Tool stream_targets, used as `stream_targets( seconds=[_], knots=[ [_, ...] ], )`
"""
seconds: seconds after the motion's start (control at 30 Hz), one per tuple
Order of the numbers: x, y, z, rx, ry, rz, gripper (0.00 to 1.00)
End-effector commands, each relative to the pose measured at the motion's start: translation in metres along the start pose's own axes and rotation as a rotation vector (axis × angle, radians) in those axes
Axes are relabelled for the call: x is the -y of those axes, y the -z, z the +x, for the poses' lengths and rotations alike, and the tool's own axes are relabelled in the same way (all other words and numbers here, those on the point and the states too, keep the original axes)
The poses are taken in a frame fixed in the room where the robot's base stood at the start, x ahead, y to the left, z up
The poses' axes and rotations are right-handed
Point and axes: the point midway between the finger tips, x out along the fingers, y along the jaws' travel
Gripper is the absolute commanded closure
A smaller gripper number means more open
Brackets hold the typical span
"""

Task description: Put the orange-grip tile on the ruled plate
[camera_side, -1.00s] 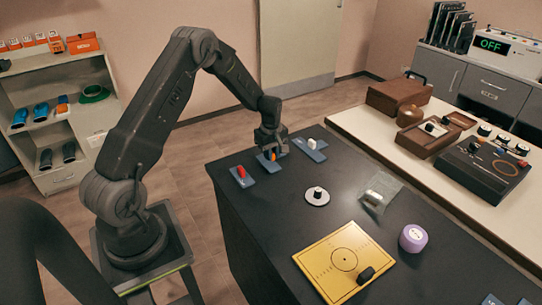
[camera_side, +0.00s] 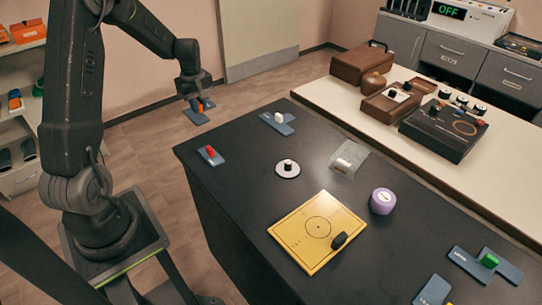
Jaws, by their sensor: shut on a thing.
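My gripper (camera_side: 199,98) is shut on the orange grip of a blue-grey tile (camera_side: 196,117). The tile hangs in the air near the far left of the dark table. The orange grip (camera_side: 207,105) shows partly between the fingers. The ruled plate (camera_side: 300,236) is a yellow square with a black circle and fine markings, lying flat on the table. It is well to the lower right of my gripper.
A red-grip tile (camera_side: 211,155) and a white-grip tile (camera_side: 278,123) lie on the table (camera_side: 245,190). Between them and the plate are a white knobbed disc (camera_side: 288,169) and a clear bag (camera_side: 348,160). A purple round item (camera_side: 382,201) stands right of the plate. A green-grip tile (camera_side: 505,271) lies lower right.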

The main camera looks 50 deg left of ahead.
Motion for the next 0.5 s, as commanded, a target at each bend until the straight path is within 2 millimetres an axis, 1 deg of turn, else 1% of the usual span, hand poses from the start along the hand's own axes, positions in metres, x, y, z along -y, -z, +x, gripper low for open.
stream_targets(
  seconds=[0.07, 0.13, 0.17, 0.27, 0.37, 0.4, 0.47, 0.5],
  knots=[
    [-0.001, -0.003, -0.001, 0.000, 0.000, 0.013, 1.00],
    [-0.007, -0.011, -0.001, 0.000, 0.000, 0.054, 1.00],
    [-0.010, -0.018, -0.002, 0.000, 0.000, 0.081, 1.00],
    [-0.026, -0.048, -0.003, 0.000, -0.001, 0.220, 1.00],
    [-0.044, -0.093, -0.004, 0.000, -0.001, 0.418, 1.00],
    [-0.050, -0.114, -0.005, 0.000, -0.001, 0.507, 1.00],
    [-0.058, -0.144, -0.006, 0.000, -0.001, 0.641, 1.00],
    [-0.061, -0.165, -0.007, 0.000, -0.001, 0.729, 1.00]
  ],
)
